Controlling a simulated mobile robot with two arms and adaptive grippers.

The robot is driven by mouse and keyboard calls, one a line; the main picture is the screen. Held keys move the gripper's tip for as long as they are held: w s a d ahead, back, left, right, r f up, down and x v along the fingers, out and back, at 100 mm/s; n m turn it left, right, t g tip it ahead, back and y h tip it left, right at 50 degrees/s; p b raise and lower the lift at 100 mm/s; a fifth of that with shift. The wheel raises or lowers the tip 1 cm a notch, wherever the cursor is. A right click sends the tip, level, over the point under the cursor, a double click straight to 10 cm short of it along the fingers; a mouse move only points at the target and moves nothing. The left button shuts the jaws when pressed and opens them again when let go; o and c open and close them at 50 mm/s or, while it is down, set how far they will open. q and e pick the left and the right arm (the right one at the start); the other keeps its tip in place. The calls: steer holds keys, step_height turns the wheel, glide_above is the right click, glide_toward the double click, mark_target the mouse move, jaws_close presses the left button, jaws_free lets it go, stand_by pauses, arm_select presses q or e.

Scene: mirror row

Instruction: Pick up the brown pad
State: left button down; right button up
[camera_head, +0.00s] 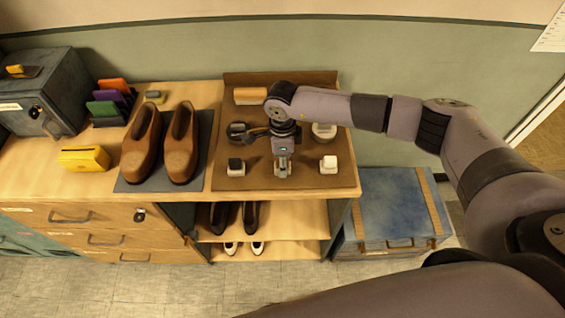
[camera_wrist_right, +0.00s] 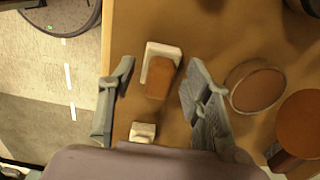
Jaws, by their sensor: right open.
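The brown pad (camera_wrist_right: 160,78) shows in the right wrist view as a small brown-faced block with a white edge. It lies on the brown mat, between the lines of my two fingers and beyond their tips. My right gripper (camera_wrist_right: 165,80) is open and empty, and I see no contact with the pad. In the head view my right gripper (camera_head: 283,171) points down over the front middle of the mat (camera_head: 305,182). It hides what lies beneath it there, so I cannot make out the brown pad in that view. My left gripper is not in view.
Behind are a dark tin (camera_head: 238,131), a round jar (camera_head: 324,131) and an orange-brown block (camera_head: 250,96). Brown shoes (camera_head: 181,150) stand to the left.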

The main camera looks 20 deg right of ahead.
jaws_close()
stand_by(0.5)
steer(key=shift+r, duration=0.15)
step_height(320, 180, up, 20)
steer(key=b, duration=0.6)
